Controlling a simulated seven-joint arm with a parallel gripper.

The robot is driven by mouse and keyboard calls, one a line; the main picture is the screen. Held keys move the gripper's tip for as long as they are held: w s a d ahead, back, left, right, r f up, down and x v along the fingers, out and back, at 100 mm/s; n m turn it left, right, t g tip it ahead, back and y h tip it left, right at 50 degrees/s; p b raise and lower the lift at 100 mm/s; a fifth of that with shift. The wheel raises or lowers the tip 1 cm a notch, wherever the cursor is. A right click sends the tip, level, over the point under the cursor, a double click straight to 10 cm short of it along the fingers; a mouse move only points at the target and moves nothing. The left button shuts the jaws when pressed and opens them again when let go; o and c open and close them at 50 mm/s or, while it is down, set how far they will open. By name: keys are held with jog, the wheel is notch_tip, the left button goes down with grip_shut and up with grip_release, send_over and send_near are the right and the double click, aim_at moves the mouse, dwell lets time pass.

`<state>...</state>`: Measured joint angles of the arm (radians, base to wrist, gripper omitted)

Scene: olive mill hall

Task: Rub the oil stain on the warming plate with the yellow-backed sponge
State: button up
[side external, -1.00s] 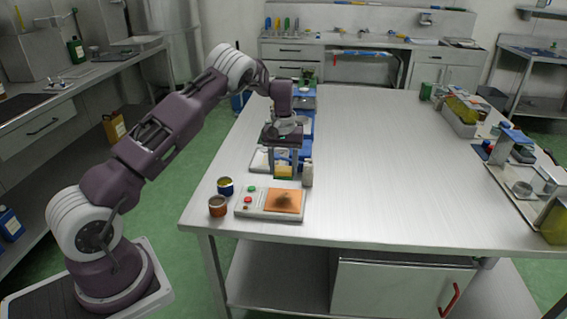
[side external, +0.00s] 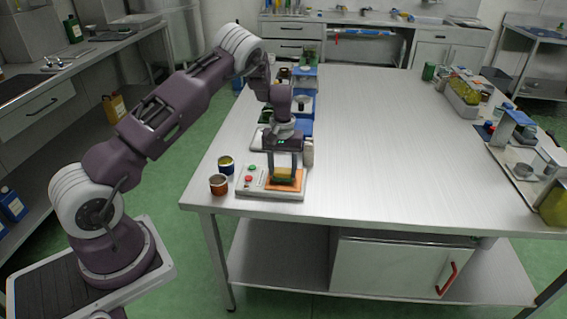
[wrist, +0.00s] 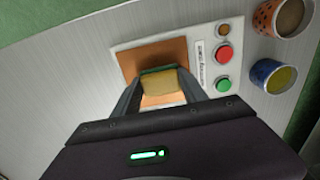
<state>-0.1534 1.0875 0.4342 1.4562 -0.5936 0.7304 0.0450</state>
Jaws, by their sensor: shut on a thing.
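The warming plate is a pale unit with an orange square top (side external: 285,186), near the left front of the steel table. Its orange top also shows in the wrist view (wrist: 135,62). My gripper (side external: 284,172) is shut on the yellow-backed sponge (wrist: 158,85) and points down over the orange top. The sponge shows a tan-yellow body and a dark green edge; it also shows in the side view (side external: 284,174). It is at or just above the plate; I cannot tell whether it touches. The oil stain is not visible now, hidden behind the sponge and fingers.
A red button (wrist: 224,54) and a green button (wrist: 223,85) sit beside the orange top. An orange-brown cup (side external: 219,184) and a blue cup (side external: 226,165) stand left of the plate. A pale bottle (side external: 308,152) stands close behind. The table's right middle is clear.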

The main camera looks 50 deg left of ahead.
jog(key=shift+s+d, duration=1.4)
jog(key=shift+w+a, duration=2.8)
jog(key=shift+a, duration=0.05)
jog(key=shift+w+d, duration=0.3)
jog(key=shift+d, duration=0.25)
jog(key=shift+s+d, duration=2.7)
jog(key=shift+s, duration=0.05)
jog(key=shift+w+a, duration=2.9)
notch_tip(320, 180, up, 8)
jog(key=shift+r, duration=0.15)
jog(key=shift+d, duration=0.1)
